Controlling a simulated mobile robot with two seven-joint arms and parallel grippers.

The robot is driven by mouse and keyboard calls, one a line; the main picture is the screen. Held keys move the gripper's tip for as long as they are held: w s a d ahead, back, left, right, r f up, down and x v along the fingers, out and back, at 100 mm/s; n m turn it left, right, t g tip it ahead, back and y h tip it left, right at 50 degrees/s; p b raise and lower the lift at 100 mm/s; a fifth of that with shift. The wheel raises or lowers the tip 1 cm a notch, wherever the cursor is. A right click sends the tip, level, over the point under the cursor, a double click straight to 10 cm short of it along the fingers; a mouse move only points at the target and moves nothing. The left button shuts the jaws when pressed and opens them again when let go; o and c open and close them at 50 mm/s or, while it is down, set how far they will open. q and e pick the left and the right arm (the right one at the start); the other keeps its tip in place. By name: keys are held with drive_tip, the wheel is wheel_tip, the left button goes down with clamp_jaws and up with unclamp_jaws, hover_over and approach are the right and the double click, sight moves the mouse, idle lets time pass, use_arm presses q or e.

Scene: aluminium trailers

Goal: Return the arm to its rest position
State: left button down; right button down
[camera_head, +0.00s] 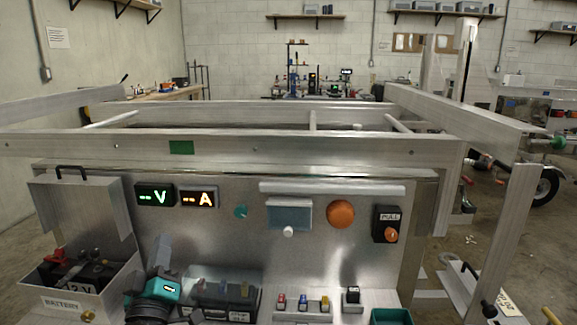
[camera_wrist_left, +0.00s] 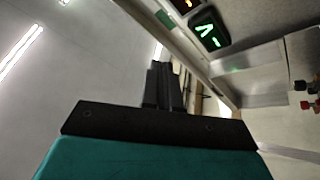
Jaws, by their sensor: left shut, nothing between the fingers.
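My left gripper (camera_head: 163,243) is in the lower left of the head view, dark grey above a teal wrist part. It points up in front of the metal panel (camera_head: 250,225), to the right of the battery box (camera_head: 92,303). In the left wrist view, its black fingers (camera_wrist_left: 164,72) are together with nothing between them. My right gripper is not in view.
The panel carries a green V display (camera_head: 155,195), an orange A display (camera_head: 199,197), an orange round lamp (camera_head: 340,214) and a PULL switch (camera_head: 387,224). Several coloured terminals and a clear-lidded box (camera_head: 225,285) sit below. The trailer frame (camera_head: 240,147) runs above the panel.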

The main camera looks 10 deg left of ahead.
use_arm(q)
drive_tip(key=s+d+f+m+g+h+p, duration=0.1)
drive_tip(key=s+d+f+m+g+h, duration=0.3)
drive_tip(key=s+d+f+m, duration=0.3)
drive_tip(key=s+d+f+m+g+h+p, duration=0.1)
drive_tip(key=s+d+f+m+g+h, duration=0.4)
drive_tip(key=s+d+f, duration=0.4)
drive_tip(key=s+f+m+g, duration=0.1)
drive_tip(key=s+f, duration=0.3)
drive_tip(key=f, duration=0.4)
drive_tip(key=shift+f+m+g, duration=0.2)
drive_tip(key=shift+m+g, duration=0.2)
drive_tip(key=shift+g, duration=0.2)
drive_tip(key=shift+a, duration=0.2)
